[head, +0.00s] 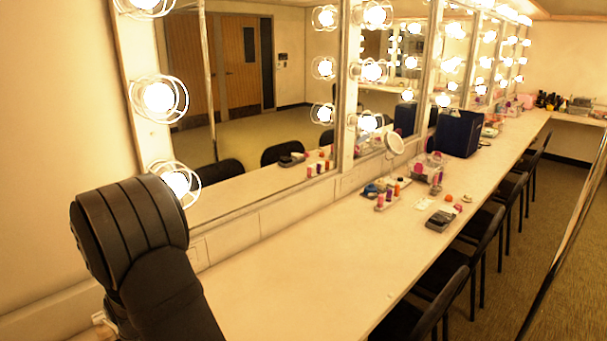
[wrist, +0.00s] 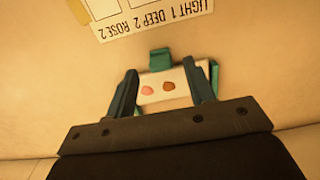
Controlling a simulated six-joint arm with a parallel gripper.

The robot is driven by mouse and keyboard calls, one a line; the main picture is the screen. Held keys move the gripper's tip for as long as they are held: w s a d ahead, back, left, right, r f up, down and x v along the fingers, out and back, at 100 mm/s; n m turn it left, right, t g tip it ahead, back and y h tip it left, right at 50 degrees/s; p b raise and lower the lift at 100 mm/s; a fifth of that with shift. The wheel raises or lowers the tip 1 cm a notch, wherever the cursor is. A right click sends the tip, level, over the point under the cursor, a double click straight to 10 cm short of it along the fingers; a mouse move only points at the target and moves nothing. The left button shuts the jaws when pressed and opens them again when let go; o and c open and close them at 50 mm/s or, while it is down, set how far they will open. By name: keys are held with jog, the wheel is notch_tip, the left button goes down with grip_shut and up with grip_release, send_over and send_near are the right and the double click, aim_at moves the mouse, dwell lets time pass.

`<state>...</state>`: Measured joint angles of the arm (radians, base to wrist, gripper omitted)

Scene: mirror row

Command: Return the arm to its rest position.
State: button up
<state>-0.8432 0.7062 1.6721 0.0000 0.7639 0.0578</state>
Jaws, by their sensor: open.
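In the wrist view my gripper (wrist: 160,68) shows two teal fingers spread apart, so it is open. Between and beyond the fingers is a small white palette (wrist: 155,96) with one pink and one brown spot. Teal pieces show at its top and right edges; I cannot tell whether they belong to it. Its lower edge is hidden by my gripper's dark body. In the head view my dark, ribbed arm (head: 130,235) stands at the left, in front of the counter's near end. My gripper's fingers do not show there.
A printed card (wrist: 150,14) reading "LIGHT 1 DEEP 2 ROSE 2" lies above the palette. The long counter (head: 300,275) is bare nearby. Bulb-lit mirrors (head: 260,90) line its left side. Farther along stand cosmetics (head: 387,196), a dark box (head: 458,134) and chairs (head: 440,300).

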notch_tip(320, 180, down, 2)
jog(key=shift+f, duration=0.1)
jog(key=shift+a, duration=0.1)
dwell(0.3)
